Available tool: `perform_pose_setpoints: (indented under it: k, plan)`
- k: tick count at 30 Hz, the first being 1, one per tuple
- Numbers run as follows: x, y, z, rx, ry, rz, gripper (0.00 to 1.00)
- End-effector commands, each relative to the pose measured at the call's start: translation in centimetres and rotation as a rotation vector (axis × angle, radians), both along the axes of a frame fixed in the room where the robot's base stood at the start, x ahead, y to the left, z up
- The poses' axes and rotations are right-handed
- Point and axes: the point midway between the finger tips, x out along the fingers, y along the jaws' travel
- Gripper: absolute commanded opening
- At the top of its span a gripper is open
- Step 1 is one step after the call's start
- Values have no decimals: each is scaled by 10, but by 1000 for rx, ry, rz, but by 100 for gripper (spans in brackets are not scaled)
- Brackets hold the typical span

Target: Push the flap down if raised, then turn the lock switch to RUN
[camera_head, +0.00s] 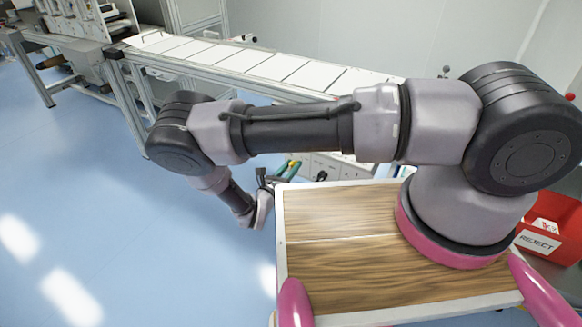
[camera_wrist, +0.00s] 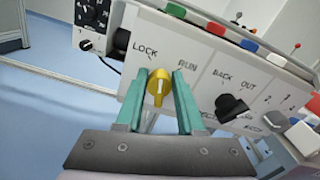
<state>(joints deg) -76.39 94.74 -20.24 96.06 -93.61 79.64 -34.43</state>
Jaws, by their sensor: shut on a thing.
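The lock switch is a yellow knob (camera_wrist: 157,88) with a pale mark, on a white panel (camera_wrist: 200,75) in the wrist view. The words LOCK and RUN stand above it, to its left and right. Its mark points nearly straight up in the picture; I cannot tell exactly which label it lines up with. My gripper (camera_wrist: 160,76) has its two teal fingers shut on the knob, one on each side. In the head view my gripper (camera_head: 287,170) is at the front of the machine, and the knob is hidden there. I cannot make out a flap in either view.
A black knob (camera_wrist: 231,106) marked BACK and OUT sits right of the switch. Coloured blocks line the panel's top edge. A conveyor (camera_head: 240,62) runs behind my arm. A red REJECT bin (camera_head: 551,212) stands at right.

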Motion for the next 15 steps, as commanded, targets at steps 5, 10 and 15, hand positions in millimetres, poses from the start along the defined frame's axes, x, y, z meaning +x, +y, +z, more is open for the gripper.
perform_pose_setpoints:
  k: [5,10,15]
  plan:
    - [-1,0,0,139,-91,2,0]
    - [-2,-1,-1,275,-179,2,0]
    - [-3,-2,-1,409,-268,2,0]
